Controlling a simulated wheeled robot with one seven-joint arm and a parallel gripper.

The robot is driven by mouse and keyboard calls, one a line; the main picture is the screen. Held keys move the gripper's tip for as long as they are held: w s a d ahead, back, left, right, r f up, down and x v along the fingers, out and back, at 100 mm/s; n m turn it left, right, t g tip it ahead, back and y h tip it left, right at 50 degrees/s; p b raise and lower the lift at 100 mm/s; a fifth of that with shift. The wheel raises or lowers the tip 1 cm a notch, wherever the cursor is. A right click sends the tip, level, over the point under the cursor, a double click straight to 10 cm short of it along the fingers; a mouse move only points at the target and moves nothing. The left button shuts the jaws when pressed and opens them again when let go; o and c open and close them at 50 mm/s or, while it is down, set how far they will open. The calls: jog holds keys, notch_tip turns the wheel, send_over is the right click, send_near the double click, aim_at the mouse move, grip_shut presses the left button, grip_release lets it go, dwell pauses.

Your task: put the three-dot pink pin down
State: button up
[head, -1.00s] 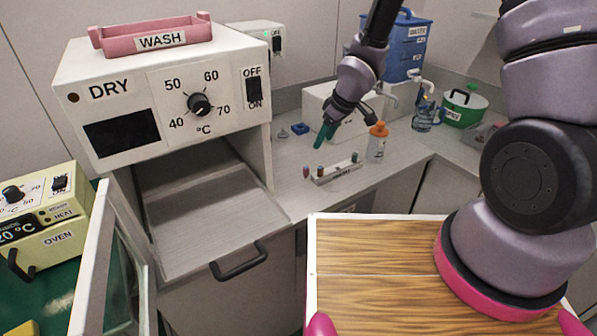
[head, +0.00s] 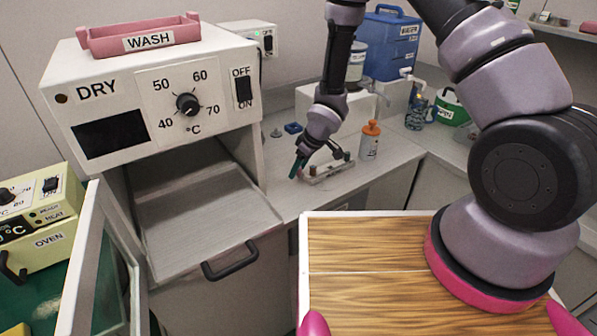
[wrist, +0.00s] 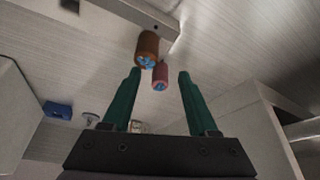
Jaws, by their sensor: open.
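A small pink pin (wrist: 160,75) with a blue end stands just off the end of a pale rack (wrist: 128,12) in the wrist view. It lies between the lines of my gripper's two green fingers, ahead of the tips, and neither finger visibly touches it. Its dots cannot be made out. A brown pin (wrist: 147,47) with a blue end is in the rack's near end, close to the pink pin. My gripper (wrist: 158,74) is open and empty. In the head view my gripper (head: 297,168) is low over the counter at the rack's left end and hides the pink pin.
The rack (head: 325,172) lies on the grey counter with another dark pin toward its right. An orange-capped bottle (head: 370,140) stands to the right. A blue block (head: 292,127) and a small grey piece (head: 276,133) lie behind. The DRY unit (head: 160,100) stands close on the left.

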jog(key=shift+f, duration=0.3)
grip_shut()
jog(key=shift+r, duration=0.1)
